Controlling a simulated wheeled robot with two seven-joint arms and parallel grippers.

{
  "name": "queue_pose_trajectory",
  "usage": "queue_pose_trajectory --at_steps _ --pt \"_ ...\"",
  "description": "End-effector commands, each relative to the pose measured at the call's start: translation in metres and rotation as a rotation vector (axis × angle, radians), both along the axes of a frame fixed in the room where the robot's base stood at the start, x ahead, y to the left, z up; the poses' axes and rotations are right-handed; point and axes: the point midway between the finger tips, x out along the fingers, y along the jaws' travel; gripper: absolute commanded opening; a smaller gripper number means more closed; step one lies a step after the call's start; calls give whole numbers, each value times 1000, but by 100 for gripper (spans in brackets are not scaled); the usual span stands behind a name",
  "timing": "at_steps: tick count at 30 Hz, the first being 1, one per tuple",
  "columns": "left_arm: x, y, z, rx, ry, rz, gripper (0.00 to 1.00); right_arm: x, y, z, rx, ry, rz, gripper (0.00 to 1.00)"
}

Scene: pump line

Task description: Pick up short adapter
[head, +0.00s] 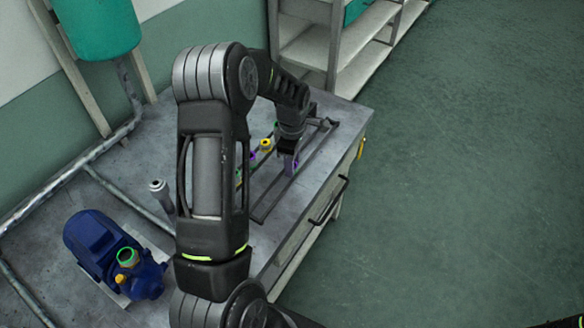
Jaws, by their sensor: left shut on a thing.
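My left arm reaches across the bench, and its gripper (289,164) points down over the dark rack at the bench's right side. It is shut on a small part with a purple end (295,168), mostly hidden by the fingers. I cannot tell for certain whether this is the short adapter. Beside it on the rack are a yellow-topped piece (266,145) and another purple-marked piece (253,155). Some green and yellow bits further left are partly hidden by my arm.
A blue pump (92,240) with a green-ringed port stands at the bench's left front. A grey upright pipe end (158,187) stands behind it. Grey pipes run along the wall under a teal tank (98,25). Shelves (318,50) stand behind the bench; open floor lies right.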

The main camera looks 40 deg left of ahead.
Motion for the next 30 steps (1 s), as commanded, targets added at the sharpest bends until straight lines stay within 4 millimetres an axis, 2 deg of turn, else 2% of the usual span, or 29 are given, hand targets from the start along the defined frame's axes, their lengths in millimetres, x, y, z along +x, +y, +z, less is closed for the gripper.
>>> queue_pose_trajectory --at_steps 1,7,20,25,30 --pt "0 0 0 0 0 0 16 0 0 0 0 0 0 57" --pt "0 0 0 0 0 0 0 0 0 0 0 0 0 57" --pt "0 0 3 0 -1 0 0 0 0 -1 0 0 0 57" --pt "1 0 21 1 -4 0 0 0 0 -4 0 0 0 57" --pt "1 0 53 1 -6 0 0 0 0 -9 0 -1 0 57"
